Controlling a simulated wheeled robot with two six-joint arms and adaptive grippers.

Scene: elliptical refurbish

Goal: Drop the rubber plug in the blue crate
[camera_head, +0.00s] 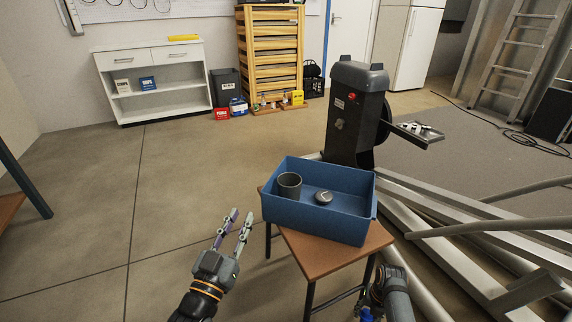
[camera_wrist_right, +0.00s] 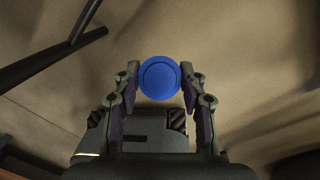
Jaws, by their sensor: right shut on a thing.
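The blue crate (camera_head: 318,219) stands on a small brown-topped table. Inside it are a grey cup-like part (camera_head: 289,185) on the left and a small round grey part (camera_head: 323,197) near the middle. My right gripper (camera_wrist_right: 160,80) is shut on a round blue piece with a raised rim, which looks like the rubber plug (camera_wrist_right: 159,78). In the head view, the right arm is low at the table's right side, below the crate; its fingers are mostly hidden. My left gripper (camera_head: 239,226) is open and empty, left of the crate and apart from it.
The small table (camera_head: 315,268) has little bare top around the crate. Metal beams (camera_head: 430,240) lie on the floor to the right. A dark machine (camera_head: 357,112) with a side tray stands behind the crate. Floor to the left is clear.

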